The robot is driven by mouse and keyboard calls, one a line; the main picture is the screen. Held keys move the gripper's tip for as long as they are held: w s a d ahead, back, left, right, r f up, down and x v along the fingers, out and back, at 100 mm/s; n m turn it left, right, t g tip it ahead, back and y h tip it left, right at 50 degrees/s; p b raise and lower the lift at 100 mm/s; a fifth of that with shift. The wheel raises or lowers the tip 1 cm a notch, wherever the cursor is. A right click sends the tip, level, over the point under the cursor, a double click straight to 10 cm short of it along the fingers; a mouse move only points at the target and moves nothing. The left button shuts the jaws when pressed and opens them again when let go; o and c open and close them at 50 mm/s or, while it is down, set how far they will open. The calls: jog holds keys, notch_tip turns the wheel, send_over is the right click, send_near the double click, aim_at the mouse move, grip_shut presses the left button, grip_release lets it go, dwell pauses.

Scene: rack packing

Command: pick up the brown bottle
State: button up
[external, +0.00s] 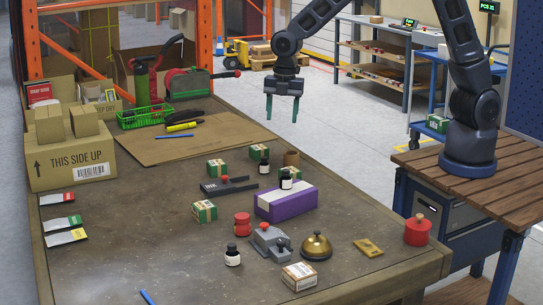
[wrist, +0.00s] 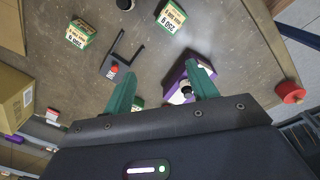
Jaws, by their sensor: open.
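Three small dark bottles with white labels look alike; their colour is near black, and I cannot tell which is the brown one. One bottle (external: 286,180) stands on the purple box (external: 270,203). Another bottle (external: 263,163) stands behind it by a green-white carton. The third bottle (external: 232,257) stands at the front, left of the grey stapler-like tool. My gripper (external: 282,112) is open and empty, high above the table's far right side. In the wrist view its green fingers (wrist: 162,85) are spread, with a bottle (wrist: 187,89) on the purple box partly behind the right finger.
Green-white cartons (external: 204,211), a black holder (external: 229,186), a brown cylinder (external: 292,158), a red jar (external: 242,224), a gold bell (external: 316,246) and a grey tool (external: 270,242) crowd around the bottles. The table's left front is mostly clear.

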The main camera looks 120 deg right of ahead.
aim_at(264, 160)
jog(key=d+f+n, duration=0.1)
jog(key=d+f, duration=0.2)
jog(key=d+f+n+g, duration=0.1)
jog(key=d+f, duration=0.2)
jog(key=w+d+f+h, duration=0.1)
jog(key=d+f, duration=0.2)
jog(key=shift+d+f+n, duration=0.25)
jog(key=shift+d+n, duration=0.05)
jog(key=shift+n, duration=0.1)
jog(key=shift+s+d+f, duration=0.1)
jog(key=shift+d+f, duration=0.1)
jog(key=shift+f, duration=1.6)
jog(key=shift+d+f, duration=0.25)
jog(key=shift+f, duration=1.5)
jog(key=shift+s+d+f, duration=0.1)
jog(key=shift+d+f, duration=0.1)
jog(key=shift+f, duration=1.6)
jog(key=shift+c, duration=0.2)
jog(key=c, duration=1.1)
